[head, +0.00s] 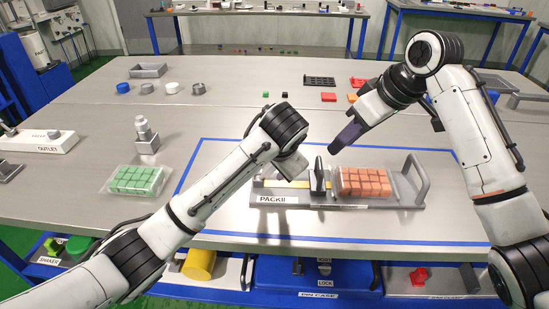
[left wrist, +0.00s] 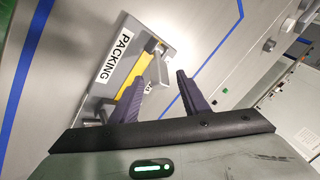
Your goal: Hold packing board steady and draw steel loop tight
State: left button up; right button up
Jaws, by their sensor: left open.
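The packing board (head: 385,206) lies inside a blue outline on the table, its label and yellow strip toward its left end. A pack of orange blocks (head: 365,182) sits on it. A grey steel loop (head: 418,178) stands at its right end. My left gripper (head: 317,180) is over the board's left part, beside the orange pack.
A pack of green blocks (head: 137,180) and a metal stepped post (head: 146,138) stand at left. Small round parts (head: 172,88) and a grey tray (head: 149,70) lie behind. A dark rack (head: 319,81) and orange pieces lie at the back right.

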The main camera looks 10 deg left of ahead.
pick_arm(q)
jog(key=shift+x, duration=1.15)
grip_shut()
